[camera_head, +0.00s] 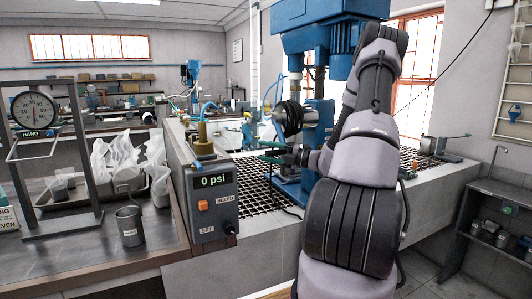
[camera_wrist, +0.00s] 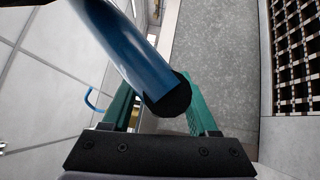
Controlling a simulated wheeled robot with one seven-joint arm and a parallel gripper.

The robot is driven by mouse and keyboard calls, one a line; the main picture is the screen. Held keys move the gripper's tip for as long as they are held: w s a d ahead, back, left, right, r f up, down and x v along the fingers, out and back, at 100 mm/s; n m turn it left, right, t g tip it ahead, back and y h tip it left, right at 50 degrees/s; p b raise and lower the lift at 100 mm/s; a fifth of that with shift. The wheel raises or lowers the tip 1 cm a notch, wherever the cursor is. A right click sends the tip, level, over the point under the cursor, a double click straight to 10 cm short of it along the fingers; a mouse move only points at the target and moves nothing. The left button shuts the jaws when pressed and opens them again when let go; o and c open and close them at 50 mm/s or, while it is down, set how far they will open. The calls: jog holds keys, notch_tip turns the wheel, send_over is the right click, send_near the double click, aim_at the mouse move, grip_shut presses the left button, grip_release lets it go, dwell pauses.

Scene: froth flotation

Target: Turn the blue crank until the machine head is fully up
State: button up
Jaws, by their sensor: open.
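The blue flotation machine (camera_head: 325,38) stands on the grated bench, with its blue head high on the column. My gripper (camera_head: 262,150) is in front of the machine's lower left side, its green fingers pointing left. In the wrist view, my gripper (camera_wrist: 157,90) is open. A blue bar with a black round end (camera_wrist: 120,48), which looks like the crank handle, crosses the view from the upper left and overlaps the space between the fingers. I cannot tell whether it touches them. In the head view, I cannot clearly make out the crank.
A control box reading 0 psi (camera_head: 212,200) stands in front of the grating (camera_head: 250,172). To the left are a metal cup (camera_head: 129,226), white bags (camera_head: 115,160) and a hanging scale (camera_head: 35,110). A grey shelf (camera_head: 492,215) stands at the right.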

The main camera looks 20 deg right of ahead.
jog(key=v, duration=1)
jog(key=shift+s+d+f, duration=0.1)
jog(key=shift+s+d, duration=0.1)
jog(key=shift+d, duration=0.1)
jog(key=shift+a+n, duration=0.3)
jog(key=shift+a, duration=0.05)
jog(key=s+a+r+n+g+h, duration=0.2)
jog(key=s+a+r+n+g, duration=0.3)
jog(key=a+n, duration=0.45)
jog(key=s+a+r+n+g+h, duration=0.25)
jog(key=s+a+n+g, duration=0.3)
jog(key=a+n, duration=0.35)
jog(key=s+a+r+n+t+h, duration=0.2)
jog(key=s+r+n+t+h, duration=0.2)
jog(key=n, duration=1.6)
jog(key=shift+s+r+t+h, duration=0.35)
jog(key=shift+s+r+h, duration=1.3)
jog(key=shift+s+r, duration=1.95)
